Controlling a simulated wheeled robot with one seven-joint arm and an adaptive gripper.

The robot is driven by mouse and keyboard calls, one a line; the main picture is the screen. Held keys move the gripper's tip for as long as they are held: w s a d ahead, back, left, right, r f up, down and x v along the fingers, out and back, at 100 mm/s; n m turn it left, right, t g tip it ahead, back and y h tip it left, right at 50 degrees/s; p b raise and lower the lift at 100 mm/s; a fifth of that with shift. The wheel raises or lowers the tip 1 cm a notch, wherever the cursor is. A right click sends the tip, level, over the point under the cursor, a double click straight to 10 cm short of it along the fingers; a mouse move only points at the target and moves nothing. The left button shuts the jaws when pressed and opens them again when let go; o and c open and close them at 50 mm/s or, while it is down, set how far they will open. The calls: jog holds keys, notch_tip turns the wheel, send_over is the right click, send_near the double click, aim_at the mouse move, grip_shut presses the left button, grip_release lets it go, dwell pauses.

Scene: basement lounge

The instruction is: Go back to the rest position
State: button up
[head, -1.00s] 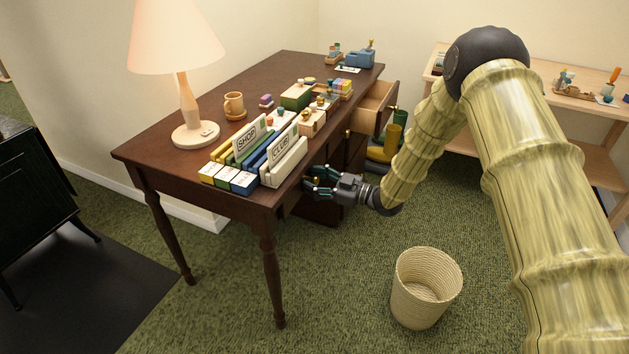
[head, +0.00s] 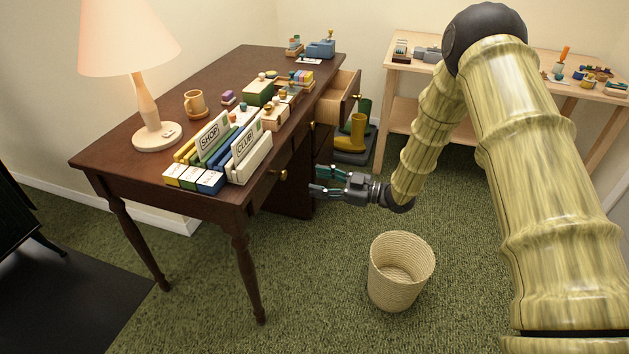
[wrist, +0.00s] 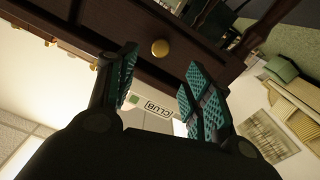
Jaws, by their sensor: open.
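My gripper (head: 322,184) is open and empty at the right side of the dark brown desk (head: 95,160), in front of its drawers in the head view. A gap shows between its fingers and the near drawer's brass knob (head: 283,175). In the wrist view my gripper (wrist: 160,82) has its two teal-padded fingers apart with nothing between them. The brass knob (wrist: 160,47) and the drawer front (wrist: 118,22) show beyond the fingertips. This near drawer looks shut. A farther drawer (head: 335,100) of the same desk stands pulled out.
A wicker basket (head: 400,272) stands on the carpet below my arm. Yellow and green boots (head: 352,135) stand behind my gripper. A light wooden table (head: 400,65) is at the back. A lamp (head: 155,135) and CLUB sign (head: 245,143) are on the desk. Carpet is clear around the basket.

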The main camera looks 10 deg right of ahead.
dwell(0.4)
jog(key=s+d+f+m+t+h, duration=0.1)
jog(key=s+d+f+m+h, duration=0.1)
jog(key=s+f+m+h, duration=0.6)
jog(key=s+d+f+m+h, duration=0.15)
jog(key=s+f, duration=0.45)
jog(key=f, duration=0.7)
jog(key=s+d+f+m+g+h, duration=0.2)
jog(key=s+d+f, duration=0.15)
jog(key=s, duration=0.65)
jog(key=s+d+f+m+g+h, duration=0.25)
jog(key=s+f, duration=0.25)
jog(key=s, duration=0.6)
jog(key=s+d+m+g+h, duration=0.2)
jog(key=s+d+m+g, duration=0.15)
jog(key=s, duration=1.05)
notch_tip(320, 180, up, 20)
jog(key=p, duration=1.9)
jog(key=shift+a+r+n+p, duration=0.15)
jog(key=shift+a+n+p, duration=0.15)
jog(key=shift+a+n, duration=0.15)
